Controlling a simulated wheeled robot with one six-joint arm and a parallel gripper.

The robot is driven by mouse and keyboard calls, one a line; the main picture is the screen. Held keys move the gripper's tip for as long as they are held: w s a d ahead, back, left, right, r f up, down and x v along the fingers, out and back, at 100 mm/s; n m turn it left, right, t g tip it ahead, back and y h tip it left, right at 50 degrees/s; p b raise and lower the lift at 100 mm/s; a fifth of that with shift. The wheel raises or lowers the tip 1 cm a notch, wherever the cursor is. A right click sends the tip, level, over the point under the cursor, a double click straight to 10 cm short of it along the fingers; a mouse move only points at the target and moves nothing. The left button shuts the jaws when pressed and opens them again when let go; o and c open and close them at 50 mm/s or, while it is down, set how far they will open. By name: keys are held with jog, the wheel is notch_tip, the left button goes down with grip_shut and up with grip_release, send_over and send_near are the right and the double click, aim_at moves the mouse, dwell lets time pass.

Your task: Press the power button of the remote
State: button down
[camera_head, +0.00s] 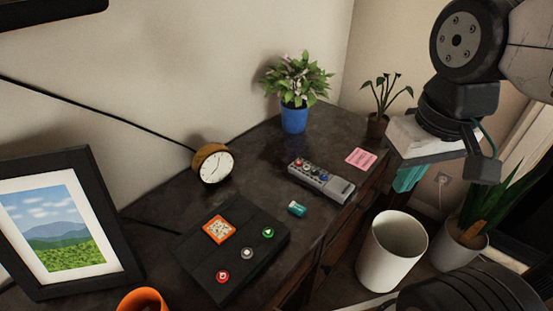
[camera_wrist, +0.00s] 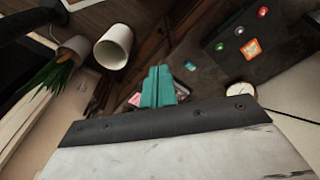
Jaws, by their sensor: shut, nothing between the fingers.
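The grey remote (camera_head: 320,180) lies on the dark cabinet top in the head view, with several coloured buttons at its far left end, one of them red. The marks on its buttons are too small to read. My gripper (camera_head: 410,178) is to the right of the remote and raised, beyond the cabinet's front edge. Its teal fingers are partly hidden by the gripper body. In the wrist view the teal fingers (camera_wrist: 158,84) are together with nothing between them. The remote is not clearly visible in the wrist view; the gripper may hide it.
A black box with coloured buttons (camera_head: 225,262), a teal object (camera_head: 297,209), a clock (camera_head: 213,164), a pink note (camera_head: 361,158) and a blue-potted plant (camera_head: 294,115) share the cabinet top. A white bin (camera_head: 392,252) stands below at the right.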

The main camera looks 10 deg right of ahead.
jog(key=shift+w, duration=0.2)
jog(key=shift+a, duration=0.1)
jog(key=w+d+f+n+t+h, duration=0.1)
jog(key=w+d+f+n+t, duration=0.15)
jog(key=w, duration=0.95)
jog(key=w+d+f+n+t+h, duration=0.1)
jog(key=w+d+f+n+t, duration=0.2)
jog(key=w, duration=1)
jog(key=w+a+f+n+t+y, duration=0.2)
jog(key=w+a+f+n+y, duration=0.2)
jog(key=w+a+f+n, duration=0.3)
jog(key=w+a+f, duration=0.1)
jog(key=w+f, duration=0.3)
jog(key=w, duration=0.1)
jog(key=shift+a+f+y, duration=0.25)
jog(key=shift+a+y, duration=0.05)
jog(key=shift+y, duration=0.1)
jog(key=shift+f, duration=0.1)
